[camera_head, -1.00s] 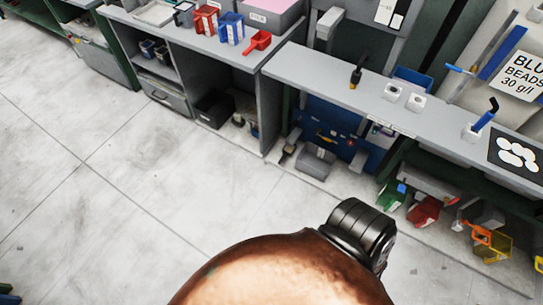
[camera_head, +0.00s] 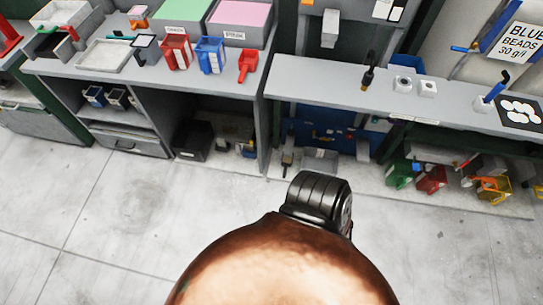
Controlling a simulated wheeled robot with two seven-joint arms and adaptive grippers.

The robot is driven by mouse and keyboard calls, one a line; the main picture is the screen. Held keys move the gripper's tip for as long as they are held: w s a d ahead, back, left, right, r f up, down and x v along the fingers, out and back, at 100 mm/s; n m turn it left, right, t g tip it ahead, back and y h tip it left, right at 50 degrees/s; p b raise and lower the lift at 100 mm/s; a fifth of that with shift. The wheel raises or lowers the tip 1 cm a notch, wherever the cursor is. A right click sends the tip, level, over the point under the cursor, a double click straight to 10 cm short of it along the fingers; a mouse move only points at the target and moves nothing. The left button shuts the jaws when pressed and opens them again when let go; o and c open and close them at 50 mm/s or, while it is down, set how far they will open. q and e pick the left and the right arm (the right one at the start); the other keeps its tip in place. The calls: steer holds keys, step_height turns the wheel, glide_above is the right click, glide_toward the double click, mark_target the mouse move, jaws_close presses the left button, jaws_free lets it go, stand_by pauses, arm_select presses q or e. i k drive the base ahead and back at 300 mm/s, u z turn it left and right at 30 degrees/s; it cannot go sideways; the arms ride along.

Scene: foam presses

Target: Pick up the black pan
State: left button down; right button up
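No thing shows clearly as the black pan. A small dark, flat-topped item (camera_head: 145,46) sits on the left bench, beside a pale grey tray (camera_head: 104,54); I cannot tell whether it is the pan. A black open container (camera_head: 193,141) stands on the low shelf under that bench. Neither of my grippers is in view. A copper-coloured rounded part of my own body with a black joint fills the bottom middle.
A red bin (camera_head: 175,52), a blue bin (camera_head: 210,55) and a red scoop (camera_head: 247,66) stand on the left bench (camera_head: 190,84). The right bench (camera_head: 330,88) carries a dark bottle (camera_head: 368,72). The floor (camera_head: 110,200) in front is clear.

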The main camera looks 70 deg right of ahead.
mark_target(287, 162)
steer(key=z, duration=0.4)
steer(key=i, duration=1.35)
steer(key=z, duration=1.55)
steer(key=i, duration=0.9)
steer(key=z, duration=0.85)
